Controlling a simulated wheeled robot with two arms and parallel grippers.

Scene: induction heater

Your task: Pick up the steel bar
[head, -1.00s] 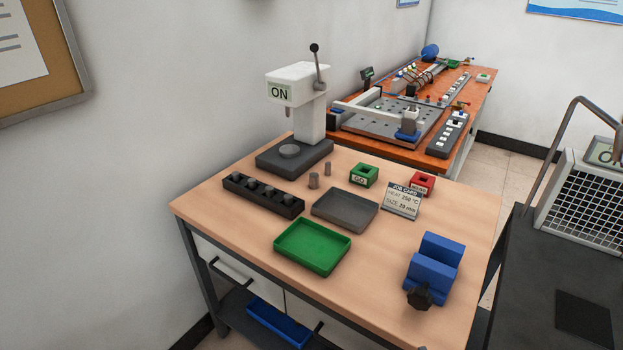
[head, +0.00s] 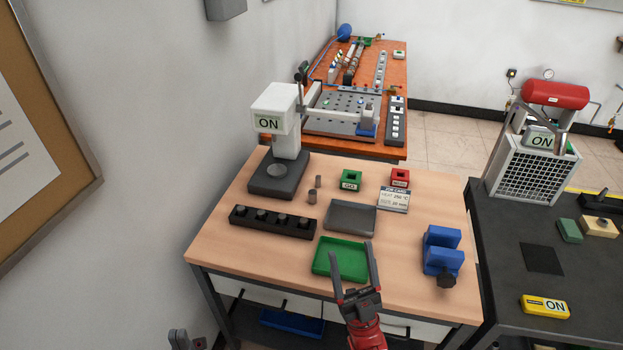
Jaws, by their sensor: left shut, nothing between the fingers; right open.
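No long bar lies in plain view. Two small grey metal cylinders stand upright on the wooden table, a wider front one (head: 312,196) and a slimmer one (head: 318,181) behind it; I cannot tell whether either is the steel bar. A black rack (head: 272,226) to their left holds several short grey pieces. My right gripper (head: 350,262) is open and empty, over the front of the table at the green tray, well in front of the cylinders. My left gripper (head: 186,340) is shut and empty at the bottom edge, mostly cut off, left of the table.
A green tray (head: 340,275) and a grey tray (head: 350,233) lie on the table. A white press (head: 275,110) stands at the back left. A blue vise (head: 441,249) is on the right. Green (head: 351,178) and red (head: 400,176) blocks and a job card (head: 394,204) are behind.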

